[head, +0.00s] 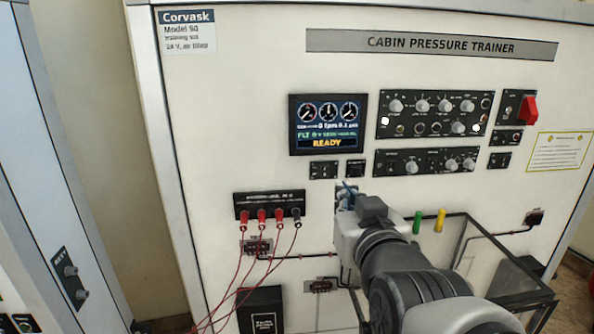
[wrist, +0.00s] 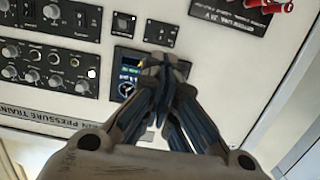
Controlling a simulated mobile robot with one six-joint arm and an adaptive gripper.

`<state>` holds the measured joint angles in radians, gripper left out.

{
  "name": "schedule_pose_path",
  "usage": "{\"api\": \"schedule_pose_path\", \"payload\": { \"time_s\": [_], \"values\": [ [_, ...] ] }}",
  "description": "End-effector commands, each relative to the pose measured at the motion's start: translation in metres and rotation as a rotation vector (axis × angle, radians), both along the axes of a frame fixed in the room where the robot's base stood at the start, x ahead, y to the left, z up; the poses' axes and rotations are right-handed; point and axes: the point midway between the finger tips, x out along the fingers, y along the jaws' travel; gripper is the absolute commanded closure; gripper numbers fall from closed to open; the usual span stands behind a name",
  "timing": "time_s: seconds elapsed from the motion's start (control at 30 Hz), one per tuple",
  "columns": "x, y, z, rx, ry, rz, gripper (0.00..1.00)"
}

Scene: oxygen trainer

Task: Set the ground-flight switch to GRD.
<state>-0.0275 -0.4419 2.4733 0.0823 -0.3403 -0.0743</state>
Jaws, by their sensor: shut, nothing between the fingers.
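The trainer panel (head: 240,80) stands upright in front of me. Its labels are too small to read, so I cannot tell which control is the ground-flight switch. Two small switch plates, left (head: 323,170) and right (head: 355,168), sit just below the display (head: 327,125), which reads FLT and READY. The wrist view, upside down, shows the same left plate (wrist: 160,33) and right plate (wrist: 123,25). My gripper (head: 347,190) is shut and empty below these plates in the head view. In the wrist view its fingertips (wrist: 163,62) overlap the display; whether they touch anything is unclear.
Knob panels, upper (head: 435,114) and lower (head: 425,162), lie right of the display. A red switch cover (head: 528,110) is farther right. Red cables hang from the jack block (head: 270,205) at lower left. A dark-framed clear box (head: 500,270) juts out at lower right.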

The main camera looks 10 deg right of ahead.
Motion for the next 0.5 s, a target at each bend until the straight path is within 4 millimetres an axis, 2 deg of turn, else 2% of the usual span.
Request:
{"api": "schedule_pose_path", "payload": {
  "time_s": [0.17, 0.27, 0.5],
  "values": [
    [0.005, 0.0, 0.0, 0.0, 0.001, 0.0, 1.0],
    [0.015, 0.0, -0.002, 0.0, 0.003, 0.0, 1.0],
    [0.06, 0.0, -0.008, 0.0, 0.005, 0.0, 1.0]
  ]
}}
